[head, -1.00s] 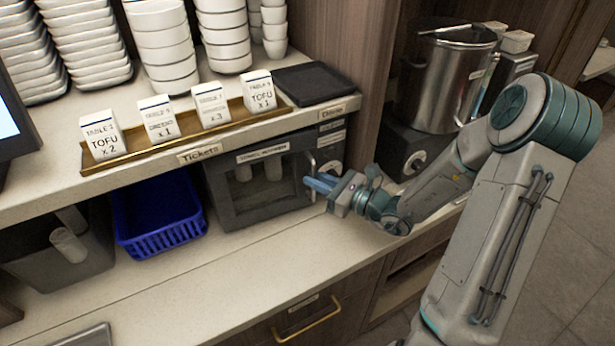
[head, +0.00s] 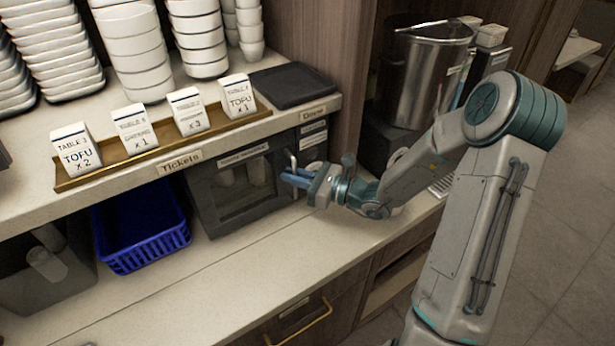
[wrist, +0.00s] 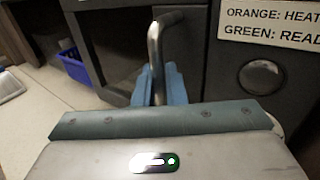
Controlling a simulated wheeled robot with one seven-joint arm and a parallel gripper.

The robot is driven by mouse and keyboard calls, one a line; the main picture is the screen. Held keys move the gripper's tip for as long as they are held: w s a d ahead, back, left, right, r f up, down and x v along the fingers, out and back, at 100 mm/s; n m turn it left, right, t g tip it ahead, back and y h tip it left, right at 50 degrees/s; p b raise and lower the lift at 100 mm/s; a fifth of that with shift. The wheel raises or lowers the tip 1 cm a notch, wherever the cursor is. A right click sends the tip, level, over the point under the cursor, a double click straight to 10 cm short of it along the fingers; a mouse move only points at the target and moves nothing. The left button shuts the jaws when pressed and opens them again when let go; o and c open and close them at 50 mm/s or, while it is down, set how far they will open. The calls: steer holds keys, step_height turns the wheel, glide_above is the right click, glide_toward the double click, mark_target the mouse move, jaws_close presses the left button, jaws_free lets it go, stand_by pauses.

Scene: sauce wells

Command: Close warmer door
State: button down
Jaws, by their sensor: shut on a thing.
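The warmer (head: 203,200) is a dark grey box under the counter shelf. Its door (head: 238,205) has a window with pale cups behind it and a metal bar handle (head: 292,160) at its right edge. In the wrist view the handle (wrist: 155,45) rises between my blue fingers. My gripper (head: 288,177) is shut on the handle; it also shows in the wrist view (wrist: 158,88). The door (wrist: 112,50) stands about in line with the warmer's front. I cannot tell whether a small gap remains at its edge.
A blue basket (head: 150,250) stands left of the warmer. A ticket rail (head: 150,158) and a black tray (head: 290,84) lie on the shelf above. A steel pot (head: 425,75) stands at the right. The counter (head: 215,285) before the warmer is clear.

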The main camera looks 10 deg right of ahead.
steer(key=shift+r, duration=0.1)
steer(key=c, duration=1.9)
jaws_free()
steer(key=shift+w, duration=0.15)
steer(key=shift+d, duration=0.3)
steer(key=b+v, duration=0.2)
steer(key=v, duration=1.1)
